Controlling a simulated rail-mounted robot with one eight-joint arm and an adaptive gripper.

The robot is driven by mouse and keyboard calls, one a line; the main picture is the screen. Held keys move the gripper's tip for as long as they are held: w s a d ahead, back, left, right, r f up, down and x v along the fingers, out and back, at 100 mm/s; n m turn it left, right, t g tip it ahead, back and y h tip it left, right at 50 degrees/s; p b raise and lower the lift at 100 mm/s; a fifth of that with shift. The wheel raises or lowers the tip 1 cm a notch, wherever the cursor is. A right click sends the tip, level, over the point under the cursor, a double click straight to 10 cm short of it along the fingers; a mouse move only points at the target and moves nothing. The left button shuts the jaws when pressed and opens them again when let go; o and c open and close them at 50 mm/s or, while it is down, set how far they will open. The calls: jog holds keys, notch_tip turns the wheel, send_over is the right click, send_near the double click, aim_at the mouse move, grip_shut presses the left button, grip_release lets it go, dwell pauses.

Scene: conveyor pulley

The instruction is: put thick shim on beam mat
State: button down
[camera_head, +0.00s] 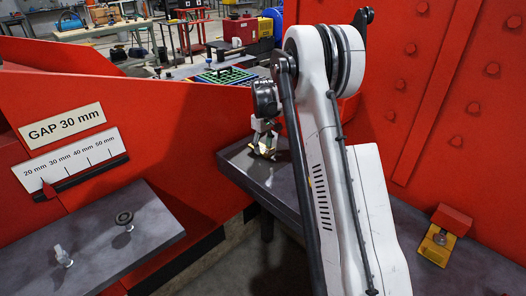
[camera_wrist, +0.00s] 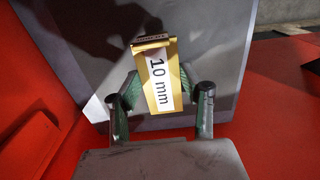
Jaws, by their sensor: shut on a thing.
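A yellow shim with a white label reading 10 mm (camera_wrist: 161,85) is between the two fingers of my gripper (camera_wrist: 162,102) in the wrist view. My gripper is shut on it, with a finger at each side. In the head view my gripper (camera_head: 264,143) is low over the far end of a grey surface (camera_head: 238,158), beside the red wall. The same grey surface lies under the shim in the wrist view (camera_wrist: 87,72). I cannot tell whether the shim touches it. I cannot make out a separate beam mat.
A grey shelf (camera_head: 100,245) at left holds a dark round part (camera_head: 125,219) and a clear small part (camera_head: 62,256). A gauge plate (camera_head: 68,163) reads 20 to 50 mm under a GAP 30 mm sign.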

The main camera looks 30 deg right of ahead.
jog(key=shift+f, duration=1.1)
jog(key=shift+f, duration=0.15)
jog(key=c, duration=1)
grip_release()
jog(key=shift+c, duration=0.2)
